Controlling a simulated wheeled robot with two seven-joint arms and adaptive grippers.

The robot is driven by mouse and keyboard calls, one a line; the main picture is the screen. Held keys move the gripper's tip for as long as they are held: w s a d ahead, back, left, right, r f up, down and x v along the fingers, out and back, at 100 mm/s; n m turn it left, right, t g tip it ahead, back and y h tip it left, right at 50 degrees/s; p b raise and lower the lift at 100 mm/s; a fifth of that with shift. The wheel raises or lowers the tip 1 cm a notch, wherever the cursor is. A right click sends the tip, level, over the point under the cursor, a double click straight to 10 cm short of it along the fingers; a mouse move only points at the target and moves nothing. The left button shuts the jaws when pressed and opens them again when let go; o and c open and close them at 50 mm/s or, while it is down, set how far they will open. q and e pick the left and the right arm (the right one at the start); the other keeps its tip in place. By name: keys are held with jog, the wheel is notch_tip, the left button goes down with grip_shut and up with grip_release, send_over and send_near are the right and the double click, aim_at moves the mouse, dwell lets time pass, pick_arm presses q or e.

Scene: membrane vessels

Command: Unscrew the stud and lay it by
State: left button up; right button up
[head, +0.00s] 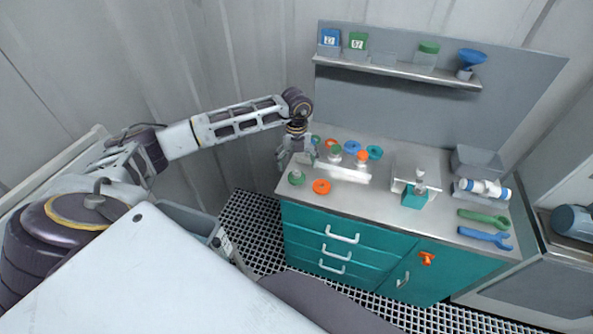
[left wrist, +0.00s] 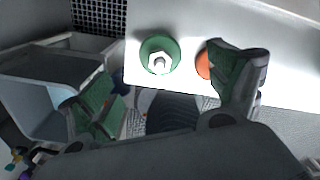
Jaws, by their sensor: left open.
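My left gripper (head: 297,157) is open above the left end of the bench. In the left wrist view its two green-padded fingers (left wrist: 165,92) stand wide apart with nothing between them. A green disc (head: 296,178) with a pale hex-headed piece in its middle, perhaps the stud, sits near the bench's left edge. This disc shows in the left wrist view (left wrist: 151,43), with the hex piece (left wrist: 160,63) apart from both fingers. An orange disc (head: 321,187) lies to its right, partly hidden by a finger in the left wrist view (left wrist: 203,65). My right gripper is out of view.
A pale block with green and orange caps (head: 343,172) stands behind the discs, with blue and teal rings (head: 375,152) beyond. A teal block (head: 413,199) stands on the right half, near green and blue wrenches (head: 485,237). A shelf (head: 395,70) runs above. The front middle is clear.

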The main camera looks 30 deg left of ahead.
aim_at(296, 170)
pick_arm(q)
jog(key=shift+m+b, duration=0.4)
jog(key=shift+m, duration=2.4)
jog(key=shift+f, duration=0.2)
jog(key=shift+f+b, duration=1.4)
jog(key=shift+f, duration=0.5)
